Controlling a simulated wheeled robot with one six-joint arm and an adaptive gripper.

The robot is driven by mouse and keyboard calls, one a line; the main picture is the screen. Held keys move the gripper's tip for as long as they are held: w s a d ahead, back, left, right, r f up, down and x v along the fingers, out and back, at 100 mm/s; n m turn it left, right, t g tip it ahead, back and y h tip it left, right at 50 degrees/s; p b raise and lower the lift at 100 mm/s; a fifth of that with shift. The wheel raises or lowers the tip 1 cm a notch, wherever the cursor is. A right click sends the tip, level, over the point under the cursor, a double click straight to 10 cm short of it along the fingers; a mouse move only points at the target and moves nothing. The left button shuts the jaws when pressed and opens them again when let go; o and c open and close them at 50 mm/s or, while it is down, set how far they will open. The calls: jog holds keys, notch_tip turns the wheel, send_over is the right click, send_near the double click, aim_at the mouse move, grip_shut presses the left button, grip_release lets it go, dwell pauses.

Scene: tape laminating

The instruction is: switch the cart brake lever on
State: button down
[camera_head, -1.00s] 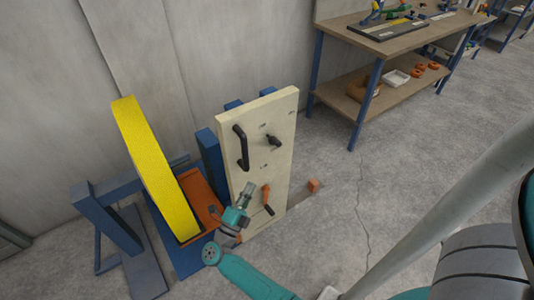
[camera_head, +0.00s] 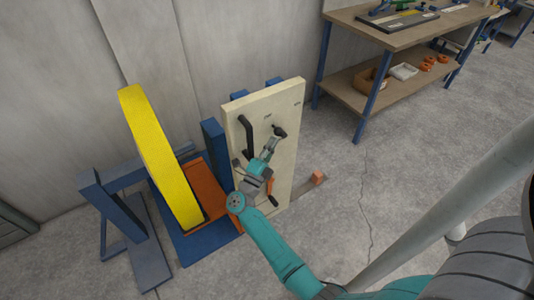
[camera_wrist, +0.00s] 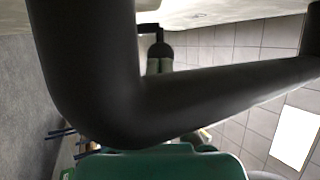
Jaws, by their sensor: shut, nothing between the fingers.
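The cart's cream panel (camera_head: 289,104) stands upright. It carries a black bar handle (camera_head: 245,136), a small black lever (camera_head: 280,131) at upper right and an orange lever (camera_head: 269,184) lower down. A black piece shows low on the panel, beside the orange lever. I cannot tell which of these is the brake lever. My gripper (camera_head: 274,141) is shut and empty, in front of the panel just below the small black lever. I cannot tell whether they touch. In the wrist view a large black bar (camera_wrist: 110,70) crosses close to the lens and hides much.
A yellow roll (camera_head: 160,155) sits in a blue frame (camera_head: 98,195) left of the panel. A wooden workbench (camera_head: 345,88) with a lower shelf stands at the back right. A small orange block (camera_head: 318,177) is on the floor by the panel.

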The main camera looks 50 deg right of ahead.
aim_at(280, 134)
jog(key=shift+d+r, duration=0.1)
jog(key=shift+d, duration=0.15)
jog(key=shift+s+d+r+m+g+y, duration=0.2)
jog(key=shift+d+r+m+g+y, duration=0.6)
jog(key=shift+r+y, duration=0.25)
jog(key=shift+s+d+r+y, duration=0.15)
jog(key=shift+d+r+y, duration=0.15)
jog(key=shift+d, duration=0.2)
